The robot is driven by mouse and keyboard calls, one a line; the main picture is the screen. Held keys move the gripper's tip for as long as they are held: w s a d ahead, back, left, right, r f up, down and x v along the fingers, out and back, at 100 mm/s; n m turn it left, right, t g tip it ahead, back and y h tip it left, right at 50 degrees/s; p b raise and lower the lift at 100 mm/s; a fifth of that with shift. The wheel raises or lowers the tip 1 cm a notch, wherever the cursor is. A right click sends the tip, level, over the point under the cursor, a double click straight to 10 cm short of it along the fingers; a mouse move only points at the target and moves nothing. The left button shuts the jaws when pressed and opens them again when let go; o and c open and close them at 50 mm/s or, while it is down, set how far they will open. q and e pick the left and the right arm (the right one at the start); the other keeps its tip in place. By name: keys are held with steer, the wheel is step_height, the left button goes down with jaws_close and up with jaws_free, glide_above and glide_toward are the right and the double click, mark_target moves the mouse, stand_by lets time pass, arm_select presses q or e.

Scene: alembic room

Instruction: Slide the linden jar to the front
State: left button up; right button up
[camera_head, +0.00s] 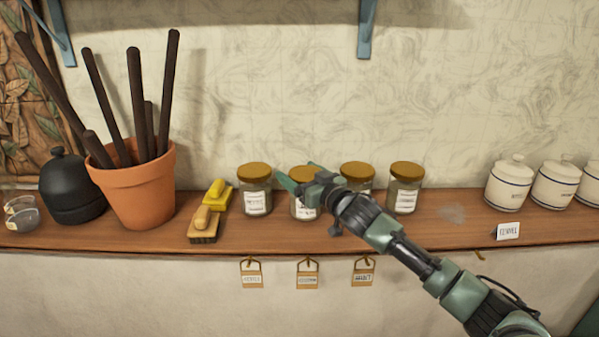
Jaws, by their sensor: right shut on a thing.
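Several glass jars with golden lids and white labels stand in a row on the wooden shelf (340,236). They are the leftmost jar (256,204), the second jar (304,209), the third jar (358,171) and the rightmost jar (404,190). The labels are too small to read surely, so I cannot tell by text which is linden. My right gripper (297,175) reaches in from the lower right and is shut on the second jar, near its top. The gripper hides much of this jar's lid and part of the third jar. My left gripper is not in view.
Left of the jars are yellow brushes (206,222), a terracotta pot (138,194) with dark sticks and a black lidded pot (71,190). White lidded canisters (508,188) and a small card (508,231) stand right. Tags (307,281) hang below the shelf edge.

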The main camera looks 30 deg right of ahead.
steer(key=shift+s+a+f+p, duration=0.15)
steer(key=shift+s+a, duration=0.4)
steer(key=shift+s, duration=0.35)
steer(key=shift+s+a+r+p, duration=0.1)
steer(key=shift+s+a+p, duration=0.1)
steer(key=shift+s+a, duration=0.55)
steer(key=shift+s+a+f+p, duration=0.15)
steer(key=shift+s+a, duration=0.2)
steer(key=shift+s, duration=0.7)
steer(key=shift+r, duration=0.15)
steer(key=o, duration=1.7)
steer(key=s+b, duration=0.2)
steer(key=s, duration=0.5)
steer(key=shift+s+d, duration=0.15)
steer(key=shift+s, duration=0.25)
